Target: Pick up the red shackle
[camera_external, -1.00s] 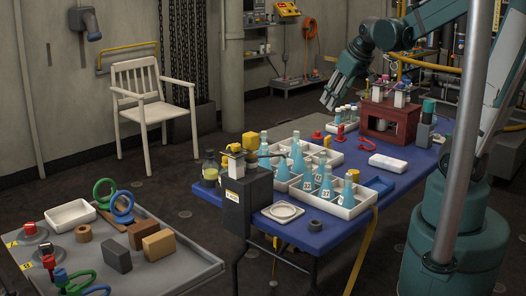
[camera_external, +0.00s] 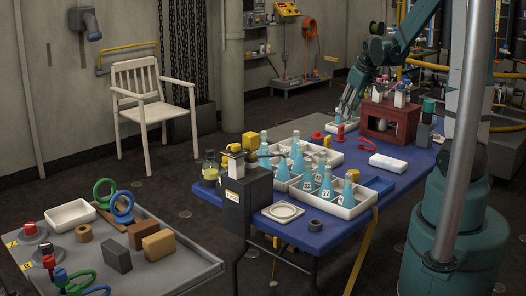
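A small red piece (camera_external: 340,133) stands on the blue table, just in front of a small white tray; it looks like the red shackle, but its shape is too small to be sure. Another red piece (camera_external: 367,145) lies to its right, and a rounded red piece (camera_external: 316,136) lies to its left. My gripper (camera_external: 344,117) points down over the small white tray, behind and above the upright red piece and apparently apart from it. Its fingers are small and dark, so their opening is unclear. They partly hide the tray's small bottles.
A dark red stand (camera_external: 388,118) is close to the right of my gripper. White crates with blue bottles (camera_external: 296,158) fill the table's middle. A white box (camera_external: 388,163) lies in front of the stand. A grey table (camera_external: 180,268) with rings and blocks is at the lower left.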

